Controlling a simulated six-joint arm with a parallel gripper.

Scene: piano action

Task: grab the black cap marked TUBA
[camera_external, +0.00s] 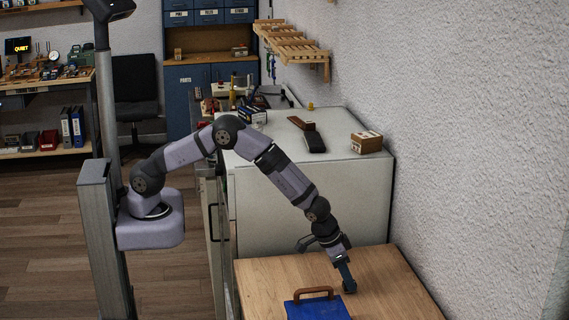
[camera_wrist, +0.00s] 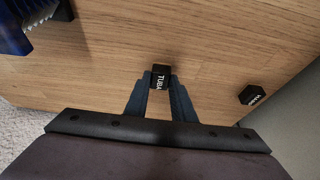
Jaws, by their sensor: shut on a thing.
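The black cap marked TUBA (camera_wrist: 160,76) is between the fingertips of my gripper (camera_wrist: 161,88) in the wrist view, with its white lettering facing the camera. My gripper is shut on it, one finger on each side. In the external view my gripper (camera_external: 348,286) points down at the wooden tabletop, right of the blue object with a brown handle. The cap is too small and dark there to make out apart from the fingers. I cannot tell whether the cap touches the wood.
A second black cap (camera_wrist: 252,95) with white lettering lies to the right in the wrist view. The blue handled object (camera_external: 318,307) lies on the wooden tabletop (camera_external: 395,290). A white cabinet (camera_external: 310,215) stands behind it, and a wall runs along the right.

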